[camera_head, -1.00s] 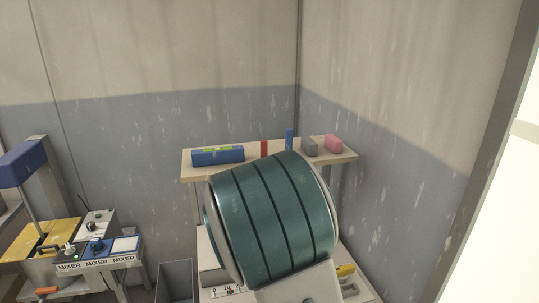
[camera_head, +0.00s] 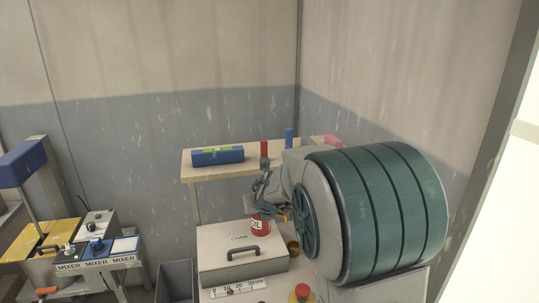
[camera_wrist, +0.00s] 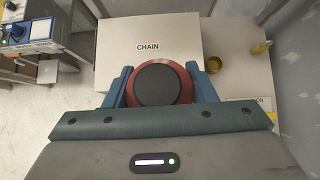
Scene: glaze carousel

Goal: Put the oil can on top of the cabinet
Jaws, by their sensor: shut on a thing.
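The red oil can (camera_head: 259,226), with a white OIL label, hangs upright in my gripper (camera_head: 264,203). In the wrist view its dark round top (camera_wrist: 158,86) shows between the two blue fingers, which are shut on it. A pale box-like cabinet labelled CHAIN (camera_head: 220,243), with a dark handle, stands on the bench below. In the head view the can overlaps the cabinet's back right part. In the wrist view it covers part of the cabinet's (camera_wrist: 120,55) near side. I cannot tell whether the can touches the cabinet.
A brass-coloured cup (camera_head: 293,247) stands right of the cabinet. A shelf (camera_head: 190,172) behind holds a blue box (camera_head: 217,157) and blocks. Mixer panels (camera_head: 97,262) stand left.

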